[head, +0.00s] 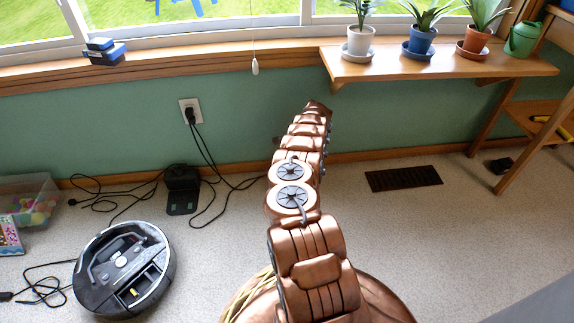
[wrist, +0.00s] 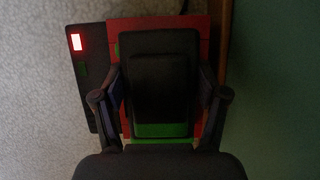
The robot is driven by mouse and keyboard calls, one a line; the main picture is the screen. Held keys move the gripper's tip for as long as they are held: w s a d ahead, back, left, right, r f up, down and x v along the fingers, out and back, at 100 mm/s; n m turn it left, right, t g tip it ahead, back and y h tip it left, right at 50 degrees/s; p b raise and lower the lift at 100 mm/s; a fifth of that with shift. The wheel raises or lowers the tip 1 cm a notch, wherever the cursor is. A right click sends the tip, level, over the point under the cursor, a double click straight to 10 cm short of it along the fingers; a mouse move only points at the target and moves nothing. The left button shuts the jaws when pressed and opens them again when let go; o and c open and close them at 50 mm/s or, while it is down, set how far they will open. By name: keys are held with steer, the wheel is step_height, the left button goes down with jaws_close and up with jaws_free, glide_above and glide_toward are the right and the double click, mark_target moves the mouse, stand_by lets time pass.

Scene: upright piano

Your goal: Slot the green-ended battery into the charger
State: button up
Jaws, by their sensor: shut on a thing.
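The green-ended battery (wrist: 163,80) is a dark block with a bright green band at its lower end in the wrist view. My gripper (wrist: 160,88) has one finger on each side of it and is shut on it. Behind the battery shows what looks like the charger, with a red surround (wrist: 205,40) and a dark panel (wrist: 88,85) on the left bearing a lit red light. The battery covers the middle of the red surround, so I cannot tell whether it is seated. In the head view my own arm hides the gripper, battery and charger.
The green wall (wrist: 270,90) is close on the right in the wrist view. In the head view a robot vacuum (head: 125,265), a black dock (head: 183,188) and loose cords lie on the carpet at left. A shelf with potted plants (head: 430,66) juts out at right.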

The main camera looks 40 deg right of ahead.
steer(key=shift+f, duration=0.15)
steer(key=o, duration=1.6)
steer(key=shift+v, duration=3.75)
